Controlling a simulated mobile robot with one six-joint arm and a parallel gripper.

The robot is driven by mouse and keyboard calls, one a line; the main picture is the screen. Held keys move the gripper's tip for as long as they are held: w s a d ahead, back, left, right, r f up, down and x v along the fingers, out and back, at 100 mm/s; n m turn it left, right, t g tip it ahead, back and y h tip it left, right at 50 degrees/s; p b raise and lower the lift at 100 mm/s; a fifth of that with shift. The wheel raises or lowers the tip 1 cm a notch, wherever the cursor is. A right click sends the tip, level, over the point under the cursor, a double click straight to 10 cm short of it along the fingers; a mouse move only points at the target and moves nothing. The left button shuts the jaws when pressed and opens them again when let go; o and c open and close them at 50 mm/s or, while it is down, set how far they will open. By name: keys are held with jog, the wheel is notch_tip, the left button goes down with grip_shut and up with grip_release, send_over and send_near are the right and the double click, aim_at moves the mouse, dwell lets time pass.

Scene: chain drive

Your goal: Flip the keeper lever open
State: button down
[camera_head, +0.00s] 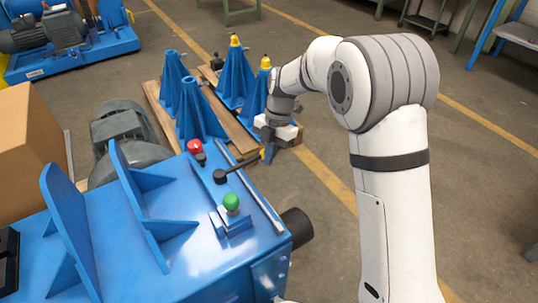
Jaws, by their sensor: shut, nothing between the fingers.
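A black lever (238,166), which looks like the keeper lever, lies low over the right part of the blue machine base (187,268). Its round dark end is at the left and its thin arm points up and right. My gripper (268,154) points down beside the lever's far right end, just past the base's edge. The gripper is small here; its fingers look closed with nothing held. I cannot tell whether they touch the lever.
A red knob (194,146) and a green knob (231,202) stand on the base near the lever. Upright blue plates (138,205) rise at the left. Blue cone stands (194,112) sit on a wooden pallet behind. A cardboard box (28,150) is at left. Open floor lies right.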

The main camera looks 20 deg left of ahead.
jog(key=shift+w+a+r, duration=0.25)
jog(key=shift+w+a, duration=0.05)
jog(key=r+p, duration=0.2)
jog(key=r, duration=0.1)
jog(key=w+a+r+p, duration=0.1)
jog(key=r+p, duration=0.1)
jog(key=r, duration=0.1)
jog(key=w+r+p, duration=0.1)
jog(key=r+p, duration=0.2)
jog(key=shift+a, duration=0.2)
jog(key=s+d+r+m+t+p, duration=0.1)
jog(key=s+d+r+m+p, duration=0.15)
jog(key=d+r+m, duration=0.55)
jog(key=s+d+r+m+t+p, duration=0.25)
jog(key=d+r+m, duration=0.35)
jog(key=d, duration=0.4)
jog(key=s+d+r+m+t+h+p, duration=0.1)
jog(key=s+d+r+m+p, duration=0.3)
jog(key=s+d+m, duration=1)
jog(key=s+m+t, duration=0.1)
jog(key=m, duration=0.2)
jog(key=shift+s+d+m+p, duration=0.25)
jog(key=shift+m+p, duration=0.15)
